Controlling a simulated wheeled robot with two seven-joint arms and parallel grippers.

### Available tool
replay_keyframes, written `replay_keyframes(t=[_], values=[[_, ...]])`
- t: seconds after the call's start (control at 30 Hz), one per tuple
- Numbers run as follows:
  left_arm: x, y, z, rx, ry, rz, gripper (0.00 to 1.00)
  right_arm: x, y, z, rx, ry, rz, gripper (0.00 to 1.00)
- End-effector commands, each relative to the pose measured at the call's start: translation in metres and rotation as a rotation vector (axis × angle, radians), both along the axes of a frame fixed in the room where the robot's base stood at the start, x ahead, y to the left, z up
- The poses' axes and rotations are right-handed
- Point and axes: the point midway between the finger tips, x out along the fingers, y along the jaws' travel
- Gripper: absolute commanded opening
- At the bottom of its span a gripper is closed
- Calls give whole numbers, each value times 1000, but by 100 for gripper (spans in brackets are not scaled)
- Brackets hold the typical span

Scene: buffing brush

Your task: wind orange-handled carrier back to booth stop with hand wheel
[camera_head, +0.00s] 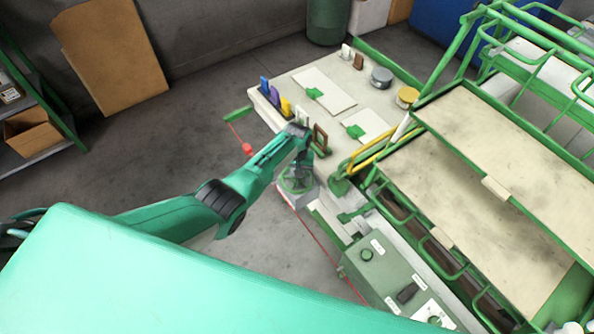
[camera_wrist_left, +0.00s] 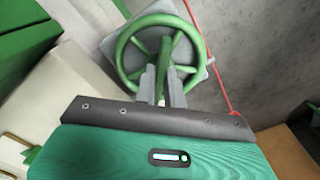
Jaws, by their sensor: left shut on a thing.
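The green spoked hand wheel (camera_wrist_left: 158,52) is on a grey plate in the left wrist view. In the head view the wheel (camera_head: 297,181) is at the machine's near-left side, partly covered by my left gripper (camera_head: 301,172). My left gripper (camera_wrist_left: 162,85) is shut on the wheel, its grey fingers overlapping the lower rim. I cannot make out an orange-handled carrier for sure. Yellow curved bars (camera_head: 368,152) show beside the machine's slot, and a brown upright frame (camera_head: 320,139) stands just behind the gripper. My right gripper is not in view.
A pale bench top (camera_head: 326,88) holds coloured upright pieces and round pots. A red cord with a red knob (camera_head: 247,149) runs past the wheel. A green control box (camera_head: 372,262) sits nearer. Green rails and trays fill the right. Floor at left is free.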

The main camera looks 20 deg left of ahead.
Motion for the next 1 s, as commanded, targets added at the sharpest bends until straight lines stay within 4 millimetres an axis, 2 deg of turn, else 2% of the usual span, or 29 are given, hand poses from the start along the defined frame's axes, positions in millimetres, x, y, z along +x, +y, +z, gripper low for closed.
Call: replay_keyframes(t=[0.6,0.63,0.73,1.0], values=[[1,0,1,0,-3,43,0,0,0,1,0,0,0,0],[1,0,1,0,-3,43,13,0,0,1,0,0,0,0],[1,0,1,0,-3,43,32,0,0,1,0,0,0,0],[1,0,1,0,-1,43,33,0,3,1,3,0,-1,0]])
